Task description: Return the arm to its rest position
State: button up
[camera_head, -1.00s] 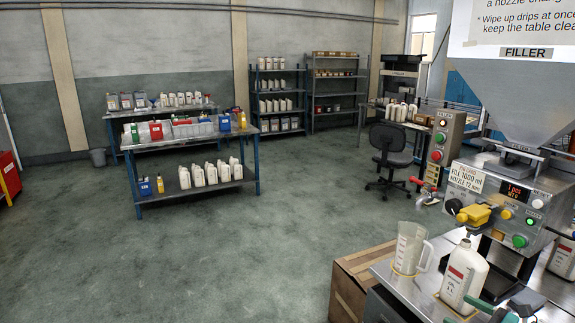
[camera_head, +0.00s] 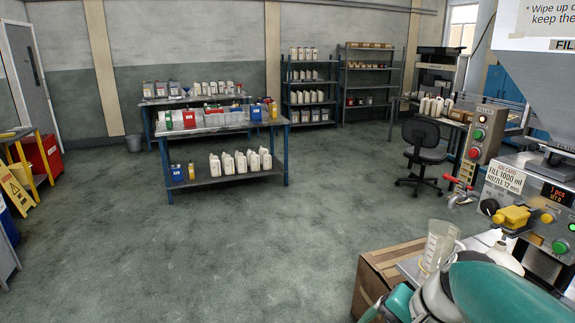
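Links of my own arm, teal and white, fill the bottom right corner of the head view. They lie folded low, in front of the filler's table. I cannot make out my gripper or its fingers, so its state is hidden. Behind the arm, a clear measuring jug (camera_head: 437,246) stands upright on the table. A white bottle (camera_head: 505,256) shows only its upper part, the rest being hidden by my arm. No contact between the arm and these things can be made out.
An office chair (camera_head: 424,150), a blue bench (camera_head: 228,180) with bottles and a yellow wet-floor sign (camera_head: 17,190) stand around. The middle floor is clear.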

jog(key=s+a+r+n+t+h, duration=0.2)
jog(key=s+r+n+h, duration=0.2)
jog(key=s+n, duration=0.2)
jog(key=shift+s+a+n+t, duration=0.2)
jog(key=shift+s+n+t, duration=0.2)
jog(key=shift+n, duration=0.6)
